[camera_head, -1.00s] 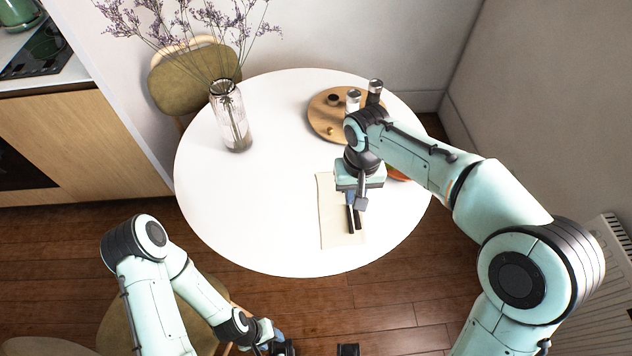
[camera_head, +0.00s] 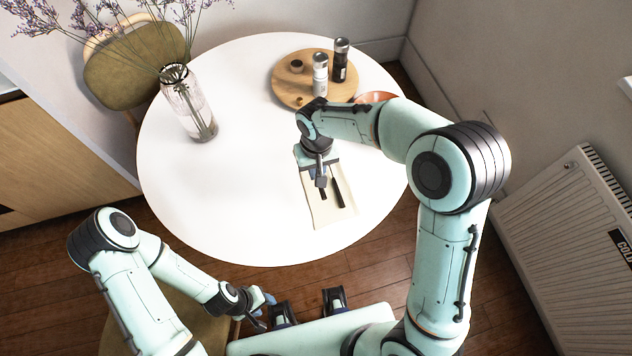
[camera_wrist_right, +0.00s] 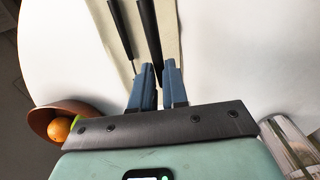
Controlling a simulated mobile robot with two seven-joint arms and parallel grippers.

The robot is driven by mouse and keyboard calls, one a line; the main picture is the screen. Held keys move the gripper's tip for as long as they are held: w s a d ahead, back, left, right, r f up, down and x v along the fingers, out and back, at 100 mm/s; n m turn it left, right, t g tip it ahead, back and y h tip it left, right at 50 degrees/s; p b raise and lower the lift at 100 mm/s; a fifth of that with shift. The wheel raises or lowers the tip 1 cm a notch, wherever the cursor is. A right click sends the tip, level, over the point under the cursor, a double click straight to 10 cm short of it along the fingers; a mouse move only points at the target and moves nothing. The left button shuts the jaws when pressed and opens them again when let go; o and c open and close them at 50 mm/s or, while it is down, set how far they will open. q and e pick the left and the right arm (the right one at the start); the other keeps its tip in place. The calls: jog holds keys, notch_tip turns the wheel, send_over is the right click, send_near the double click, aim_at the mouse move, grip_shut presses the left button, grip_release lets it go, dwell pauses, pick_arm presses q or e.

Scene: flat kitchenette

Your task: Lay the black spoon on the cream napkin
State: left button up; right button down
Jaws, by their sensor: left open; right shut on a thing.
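The cream napkin (camera_head: 322,216) lies on the round white table, and it also shows in the right wrist view (camera_wrist_right: 175,30). My right gripper (camera_head: 320,182) is over the napkin with its fingers pointing down. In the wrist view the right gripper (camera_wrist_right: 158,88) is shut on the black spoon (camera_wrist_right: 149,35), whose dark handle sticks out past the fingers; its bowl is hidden. I cannot tell whether the spoon touches the cloth. A second, thinner black-handled utensil (camera_wrist_right: 120,30) lies on the napkin beside it. My left gripper (camera_head: 266,312) is open and empty, low in front of the table.
A glass vase (camera_head: 190,105) with dried flowers stands at the table's left. A round wooden board (camera_head: 290,88) with shakers is at the back. The table's middle left is clear.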

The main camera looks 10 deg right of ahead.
aim_at(316, 189)
notch_tip(316, 189, down, 8)
jog(key=shift+r, duration=0.15)
dwell(0.4)
